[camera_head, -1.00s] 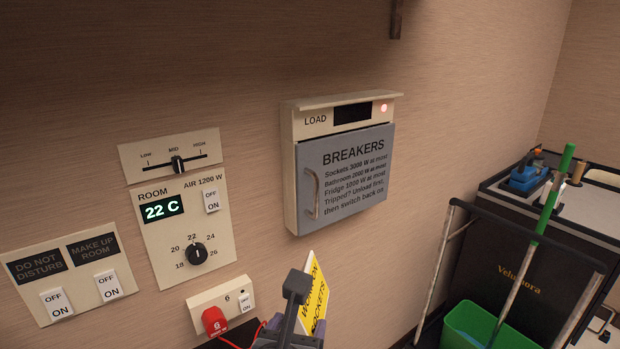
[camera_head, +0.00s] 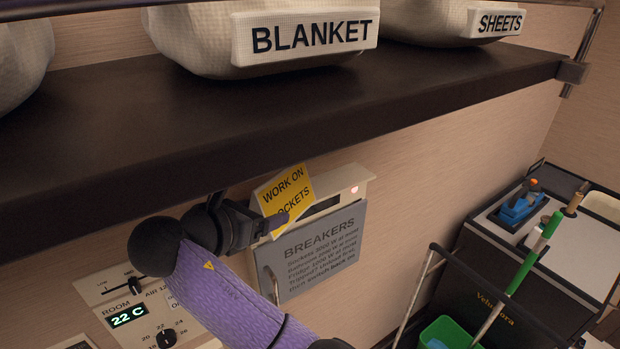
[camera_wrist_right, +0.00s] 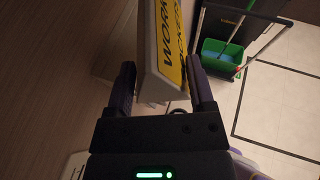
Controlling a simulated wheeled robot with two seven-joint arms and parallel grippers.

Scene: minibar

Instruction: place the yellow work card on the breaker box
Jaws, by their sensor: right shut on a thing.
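The yellow work card (camera_head: 287,192), lettered WORK ON SOCKETS with a white edge, is in my right gripper (camera_head: 268,222). It is tilted and covers the upper left of the breaker box's top in the head view. In the right wrist view the card (camera_wrist_right: 172,52) stands between the two fingers of my right gripper (camera_wrist_right: 160,88), which is shut on it. The breaker box (camera_head: 322,245) is on the wall, with a grey BREAKERS door and a lit red lamp. Whether the card touches the box I cannot tell. My left gripper is not in view.
A dark shelf (camera_head: 180,118) with a BLANKET bundle (camera_head: 210,45) and a SHEETS bundle (camera_head: 425,22) overhangs the wall above. The room control panel (camera_head: 140,315) is lower left. A cleaning cart (camera_head: 500,270) with a green bucket (camera_head: 447,334) stands at the right.

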